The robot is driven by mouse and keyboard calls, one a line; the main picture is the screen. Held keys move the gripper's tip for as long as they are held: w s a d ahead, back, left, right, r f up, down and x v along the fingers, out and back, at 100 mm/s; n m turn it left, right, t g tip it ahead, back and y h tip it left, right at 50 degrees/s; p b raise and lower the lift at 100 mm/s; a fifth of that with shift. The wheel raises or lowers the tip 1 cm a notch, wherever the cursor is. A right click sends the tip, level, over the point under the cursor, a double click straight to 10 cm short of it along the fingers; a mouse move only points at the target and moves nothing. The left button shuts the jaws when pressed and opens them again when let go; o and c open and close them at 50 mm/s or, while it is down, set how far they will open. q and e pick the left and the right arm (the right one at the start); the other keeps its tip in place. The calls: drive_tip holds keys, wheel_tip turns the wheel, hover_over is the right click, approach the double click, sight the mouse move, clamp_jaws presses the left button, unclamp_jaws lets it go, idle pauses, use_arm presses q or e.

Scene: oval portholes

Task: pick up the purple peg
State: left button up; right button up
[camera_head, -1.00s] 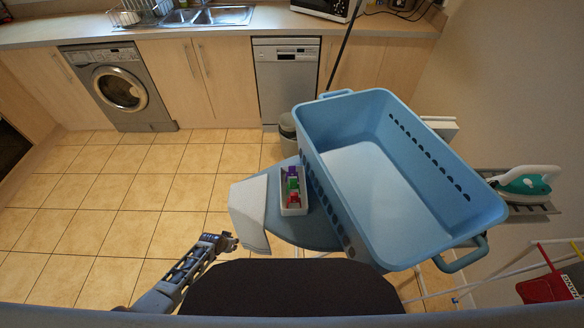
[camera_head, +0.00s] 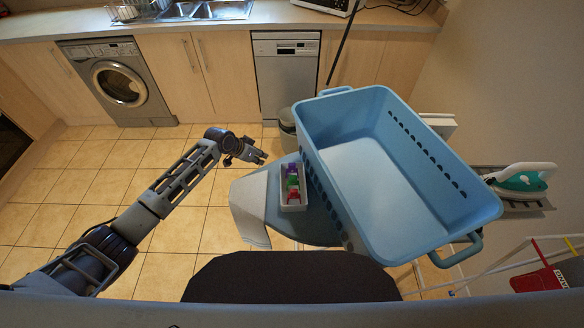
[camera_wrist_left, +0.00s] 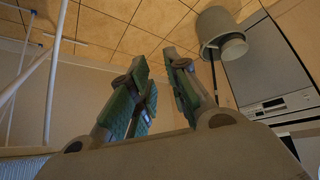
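The purple peg (camera_head: 292,169) lies at the far end of a small white tray (camera_head: 293,206). A green peg (camera_head: 292,182) and a red peg (camera_head: 293,195) lie nearer in the same tray. The tray stands on a blue board (camera_head: 315,225), close beside the large blue basket. My left gripper (camera_head: 262,157) is in the air to the left of and a little beyond the tray, apart from the pegs. In the left wrist view its two green-padded fingers (camera_wrist_left: 158,85) stand apart with nothing between them. My right gripper is not in view.
The large blue basket (camera_head: 385,175) stands right of the tray and rises above it. A folded pale cloth (camera_head: 250,205) lies left of the tray. A bin (camera_head: 287,128) stands beyond the board. The tiled floor at left is clear. An iron (camera_head: 522,178) rests at right.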

use_arm(q)
drive_tip(key=d+r+m, duration=0.2)
drive_tip(key=d+r, duration=0.1)
drive_tip(key=r, duration=0.6)
wheel_tip(320, 180, up, 18)
drive_tip(key=m+g+p, duration=0.2)
drive_tip(key=m+g, duration=0.3)
drive_tip(key=m, duration=0.3)
hover_over(291, 164)
drive_tip(key=a, duration=0.5)
drive_tip(key=shift+s+d+r, duration=0.1)
drive_tip(key=shift+d+r, duration=0.1)
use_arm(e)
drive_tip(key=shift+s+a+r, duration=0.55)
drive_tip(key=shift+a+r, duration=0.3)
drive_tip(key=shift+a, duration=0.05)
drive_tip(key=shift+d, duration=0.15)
use_arm(q)
drive_tip(key=shift+n, duration=0.3)
drive_tip(key=shift+x, duration=4.3)
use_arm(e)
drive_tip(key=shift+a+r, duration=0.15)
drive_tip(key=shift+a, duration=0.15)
use_arm(q)
drive_tip(key=shift+a+f, duration=0.1)
